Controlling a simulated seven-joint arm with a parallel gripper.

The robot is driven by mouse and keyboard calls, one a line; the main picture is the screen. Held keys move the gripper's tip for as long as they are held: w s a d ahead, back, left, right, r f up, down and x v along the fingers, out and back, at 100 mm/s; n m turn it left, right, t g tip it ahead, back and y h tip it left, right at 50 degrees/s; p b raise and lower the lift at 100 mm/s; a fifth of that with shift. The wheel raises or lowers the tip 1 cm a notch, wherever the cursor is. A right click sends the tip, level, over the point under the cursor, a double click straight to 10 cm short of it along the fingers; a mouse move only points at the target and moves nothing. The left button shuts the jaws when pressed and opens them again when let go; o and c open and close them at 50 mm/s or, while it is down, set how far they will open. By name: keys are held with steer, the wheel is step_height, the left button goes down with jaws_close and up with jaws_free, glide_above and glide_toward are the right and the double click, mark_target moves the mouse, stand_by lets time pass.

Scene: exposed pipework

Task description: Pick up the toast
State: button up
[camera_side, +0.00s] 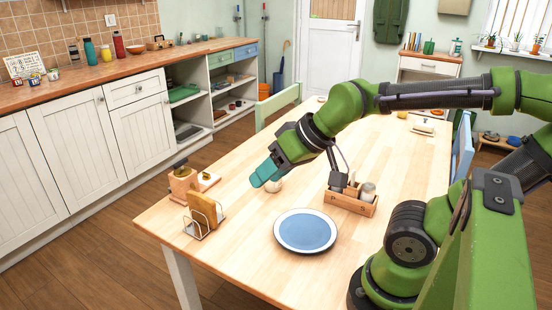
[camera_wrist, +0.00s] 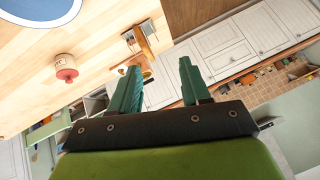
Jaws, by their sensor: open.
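The toast (camera_side: 203,208) is a brown slice standing upright in a wire rack (camera_side: 190,229) near the table's left front corner. In the wrist view the toast (camera_wrist: 149,37) shows edge-on beyond the fingers, with the rack (camera_wrist: 129,40) beside it. My gripper (camera_side: 264,174) has teal fingers and hangs above the table, to the right of the toast and higher, apart from it. In the wrist view my gripper (camera_wrist: 159,64) has its fingers spread wide with nothing held between them.
A blue plate (camera_side: 305,231) lies right of the rack. A wooden caddy (camera_side: 351,203) with jars stands behind it. A small red-lidded pot (camera_wrist: 66,70) sits near my gripper. Table between rack and plate is clear.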

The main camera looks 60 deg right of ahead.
steer(key=w+d+f+n+t+h, duration=0.1)
steer(key=w+f+n+t, duration=0.1)
steer(key=w+n, duration=0.3)
steer(key=w+d+f+n+t+h, duration=0.1)
steer(key=w+d+f+n, duration=0.15)
steer(key=w, duration=0.45)
steer(key=n+t+h, duration=0.2)
steer(key=n, duration=0.5)
glide_above(215, 208)
steer(key=s+d, duration=0.2)
step_height(215, 208, down, 4)
steer(key=f+n+t, duration=0.1)
steer(key=f+n, duration=0.2)
steer(key=n, duration=0.4)
steer(key=a+f+n+t+y, duration=0.1)
steer(key=f+n+t, duration=0.1)
steer(key=n, duration=0.6)
steer(key=a+f+n+t, duration=0.1)
steer(key=f+n+t, duration=0.1)
steer(key=f+n, duration=0.3)
steer(key=shift+f+n+y, duration=0.1)
steer(key=shift+n+y, duration=0.2)
steer(key=shift+n, duration=1.45)
steer(key=shift+w+a+n, duration=0.1)
steer(key=shift+w+n, duration=0.2)
steer(key=shift+w, duration=3.35)
steer(key=c, duration=0.7)
